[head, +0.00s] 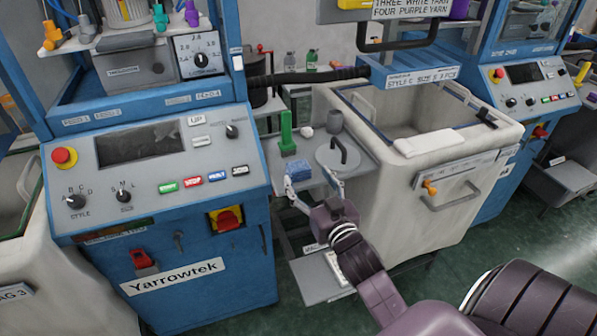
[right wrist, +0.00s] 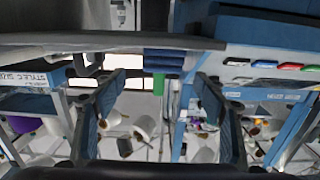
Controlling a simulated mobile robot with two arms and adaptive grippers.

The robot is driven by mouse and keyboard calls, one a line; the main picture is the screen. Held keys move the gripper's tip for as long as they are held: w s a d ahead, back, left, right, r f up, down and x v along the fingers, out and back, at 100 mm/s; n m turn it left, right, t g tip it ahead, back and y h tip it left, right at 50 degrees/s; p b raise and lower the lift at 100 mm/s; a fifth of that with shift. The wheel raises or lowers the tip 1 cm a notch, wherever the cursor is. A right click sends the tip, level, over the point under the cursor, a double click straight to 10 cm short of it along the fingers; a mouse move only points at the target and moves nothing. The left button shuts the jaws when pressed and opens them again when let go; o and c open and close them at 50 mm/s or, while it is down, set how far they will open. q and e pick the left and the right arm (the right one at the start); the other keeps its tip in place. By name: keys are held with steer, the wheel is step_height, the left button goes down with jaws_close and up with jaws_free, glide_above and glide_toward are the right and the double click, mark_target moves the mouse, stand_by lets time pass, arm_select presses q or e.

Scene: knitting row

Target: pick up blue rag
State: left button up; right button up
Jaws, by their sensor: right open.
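The blue rag (head: 298,170) is a small folded blue block on a small grey side table (head: 305,150) beside the blue machine. In the right wrist view the rag (right wrist: 164,60) shows between and beyond my fingertips, at the edge of the grey tabletop (right wrist: 90,40). My right gripper (head: 314,186) is open and empty at the table's front edge, its fingers spread and pointing toward the table. In the right wrist view both fingers of the gripper (right wrist: 159,85) stand apart with clear space between them. My left gripper is not in view.
A green upright tool (head: 287,130) stands behind the rag. A round grey lid with a dark handle (head: 338,155) lies to its right. The blue machine (head: 150,180) stands close on the left, the white bin (head: 420,170) on the right. A lower shelf (head: 318,278) sits beneath.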

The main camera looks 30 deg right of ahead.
mark_target(302, 174)
steer(key=x, duration=0.4)
steer(key=p+x, duration=0.1)
steer(key=x, duration=0.1)
steer(key=shift+w+a+f, duration=0.3)
steer(key=shift+f, duration=0.1)
steer(key=shift+s, duration=0.1)
steer(key=shift+c, duration=0.4)
steer(key=c, duration=1)
